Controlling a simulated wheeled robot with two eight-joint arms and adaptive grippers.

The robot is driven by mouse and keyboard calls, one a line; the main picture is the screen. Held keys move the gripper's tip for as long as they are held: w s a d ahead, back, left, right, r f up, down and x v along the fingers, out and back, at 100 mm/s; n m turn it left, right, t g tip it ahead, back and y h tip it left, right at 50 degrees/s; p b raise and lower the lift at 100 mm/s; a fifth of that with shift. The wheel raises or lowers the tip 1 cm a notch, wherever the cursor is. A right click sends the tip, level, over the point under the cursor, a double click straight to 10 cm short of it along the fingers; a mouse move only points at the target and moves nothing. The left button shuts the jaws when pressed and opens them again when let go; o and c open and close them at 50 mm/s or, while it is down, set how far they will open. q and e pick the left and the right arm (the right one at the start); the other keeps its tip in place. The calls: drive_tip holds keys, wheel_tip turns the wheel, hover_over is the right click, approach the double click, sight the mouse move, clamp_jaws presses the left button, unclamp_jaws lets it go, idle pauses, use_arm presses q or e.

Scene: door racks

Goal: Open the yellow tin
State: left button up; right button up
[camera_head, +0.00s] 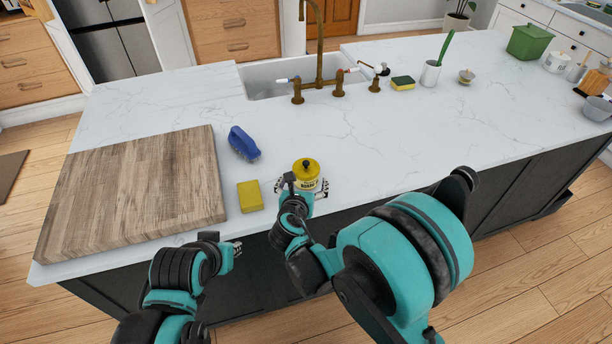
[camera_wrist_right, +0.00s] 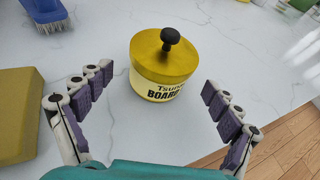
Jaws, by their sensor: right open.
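The yellow tin (camera_head: 306,172) stands upright on the white countertop near its front edge, with its yellow lid and dark knob on top. In the right wrist view the tin (camera_wrist_right: 160,88) has a cream label with dark lettering, and the lid is seated on it. My right gripper (camera_wrist_right: 158,112) is open, with one finger on each side of the tin and visible gaps between. In the head view the right gripper (camera_head: 302,188) is at the tin, partly hidden by its own arm. My left gripper (camera_head: 236,248) is low in front of the counter, away from the tin; its fingers are small and unclear.
A sink (camera_head: 270,78) with a brass faucet (camera_head: 319,50) is behind. The countertop right of the tin is clear.

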sight(306, 166)
drive_tip(key=b+x, duration=0.1)
drive_tip(key=x, duration=0.3)
drive_tip(key=shift+w+d, duration=0.1)
drive_tip(key=shift+w, duration=0.2)
drive_tip(key=shift+s+r, duration=0.1)
drive_tip(key=c, duration=1.4)
drive_tip(key=shift+c, duration=0.2)
drive_tip(key=shift+r+p, duration=0.35)
drive_tip(key=shift+r, duration=0.45)
wheel_tip(306, 166, up, 3)
drive_tip(key=shift+f+p, duration=0.2)
drive_tip(key=shift+p, duration=0.4)
drive_tip(key=s+d+r+p, duration=0.3)
drive_tip(key=s+d+r, duration=0.3)
drive_tip(key=s, duration=0.3)
drive_tip(key=shift+d+r+p, duration=0.35)
drive_tip(key=shift+d+r, duration=0.05)
drive_tip(key=shift+d, duration=0.35)
